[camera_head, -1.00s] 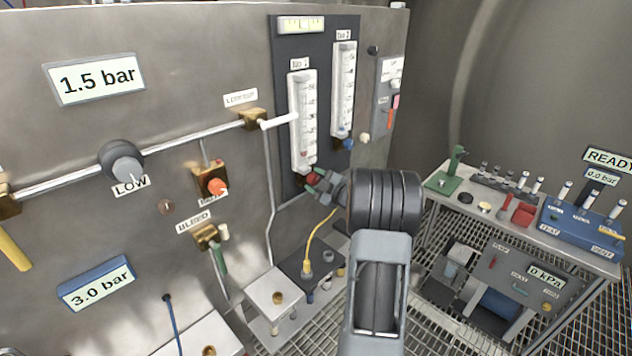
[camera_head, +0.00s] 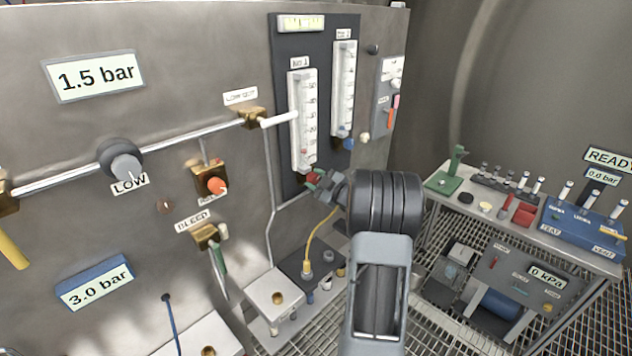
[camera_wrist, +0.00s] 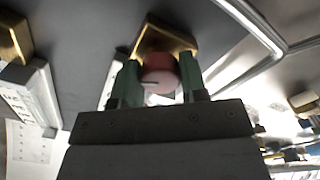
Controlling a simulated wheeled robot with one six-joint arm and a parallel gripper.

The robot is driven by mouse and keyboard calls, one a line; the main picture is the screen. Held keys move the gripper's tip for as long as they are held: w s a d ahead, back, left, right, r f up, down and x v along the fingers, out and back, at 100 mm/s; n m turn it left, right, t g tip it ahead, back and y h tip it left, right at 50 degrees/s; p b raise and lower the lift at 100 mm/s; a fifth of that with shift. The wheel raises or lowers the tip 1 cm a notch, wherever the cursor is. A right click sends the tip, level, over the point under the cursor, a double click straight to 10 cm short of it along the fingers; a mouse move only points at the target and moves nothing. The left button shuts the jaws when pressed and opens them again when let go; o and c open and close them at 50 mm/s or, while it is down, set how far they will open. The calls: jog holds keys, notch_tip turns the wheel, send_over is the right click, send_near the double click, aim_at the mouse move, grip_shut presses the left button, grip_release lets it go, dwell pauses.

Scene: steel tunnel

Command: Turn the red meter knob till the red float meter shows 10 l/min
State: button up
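The red meter knob (camera_wrist: 160,77) sits on a brass block between the two green fingers of my gripper (camera_wrist: 158,84) in the wrist view. The fingers lie close on both sides of it and appear to grip it. In the head view the red knob (camera_head: 313,178) shows partly, at the tips of my gripper (camera_head: 318,184). The red float meter (camera_head: 303,122) is the left white tube scale on the dark panel above the knob. A small reddish float shows near its bottom end. The scale figures are too small to read.
A second meter (camera_head: 344,90) with a blue knob (camera_head: 348,144) stands just right of the red one. A white-handled valve (camera_head: 280,120) on the pipe reaches close to the red meter's left. A yellow hose (camera_head: 318,240) hangs below my gripper. A bench (camera_head: 590,252) stands at right.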

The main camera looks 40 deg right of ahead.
jog(key=o, duration=0.4)
jog(key=shift+o, duration=0.2)
jog(key=s+d+b, duration=0.2)
jog(key=s+b, duration=0.1)
jog(key=s, duration=1)
jog(key=shift+s+d, duration=0.2)
jog(key=shift+s, duration=0.1)
